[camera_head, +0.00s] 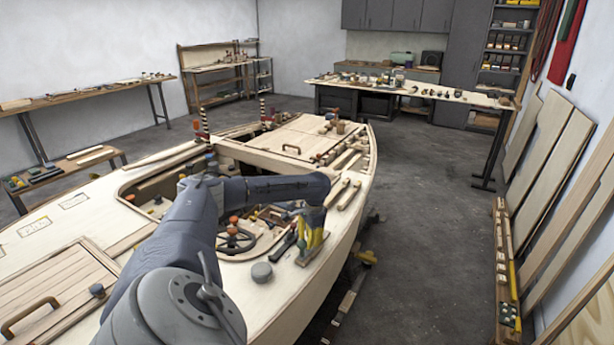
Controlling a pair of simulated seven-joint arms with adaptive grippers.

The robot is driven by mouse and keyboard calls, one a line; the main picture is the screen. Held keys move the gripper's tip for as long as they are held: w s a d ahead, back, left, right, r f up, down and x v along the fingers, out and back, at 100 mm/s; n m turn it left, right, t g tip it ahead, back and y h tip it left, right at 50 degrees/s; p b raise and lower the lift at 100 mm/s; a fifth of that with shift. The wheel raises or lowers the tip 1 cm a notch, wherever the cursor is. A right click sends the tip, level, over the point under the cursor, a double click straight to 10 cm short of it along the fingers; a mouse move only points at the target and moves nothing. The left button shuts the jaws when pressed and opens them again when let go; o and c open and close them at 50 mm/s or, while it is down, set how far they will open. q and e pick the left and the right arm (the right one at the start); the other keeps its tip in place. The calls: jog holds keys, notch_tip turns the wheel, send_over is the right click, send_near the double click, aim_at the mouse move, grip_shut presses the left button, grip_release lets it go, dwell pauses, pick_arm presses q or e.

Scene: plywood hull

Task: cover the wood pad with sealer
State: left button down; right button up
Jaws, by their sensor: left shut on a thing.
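My left arm reaches in over the boat's deck, and its left gripper (311,224) points down at the right side of the cockpit. It is shut on a yellow-and-green thing (314,238), likely the sealer tool, whose shape is partly hidden by the fingers. Just below it lies a small light wooden piece (310,256) on the hull's side deck, which may be the wood pad. I cannot tell whether the held thing touches it. No wet sealer film can be made out. My right gripper is not in view.
The plywood hull (274,296) fills the middle. A dark steering wheel (236,240), a grey round knob (262,272) and a dark hand tool (284,244) lie close to the gripper. Wooden strips (349,195) lie farther forward. The floor (430,240) to the right is mostly clear.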

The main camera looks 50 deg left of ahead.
pick_arm(q)
jog(key=shift+w+a, duration=0.25)
jog(key=shift+w, duration=0.55)
jog(key=shift+w+a, duration=0.25)
jog(key=shift+w, duration=0.5)
jog(key=shift+w+a+f, duration=0.1)
jog(key=shift+w+a, duration=0.4)
jog(key=shift+w, duration=0.65)
jog(key=shift+w+a+f, duration=0.1)
jog(key=shift+w+a, duration=0.45)
jog(key=shift+w, duration=0.65)
jog(key=shift+w+a, duration=0.5)
jog(key=shift+w, duration=0.65)
jog(key=shift+r, duration=3)
jog(key=shift+r, duration=0.1)
jog(key=shift+r, duration=1.4)
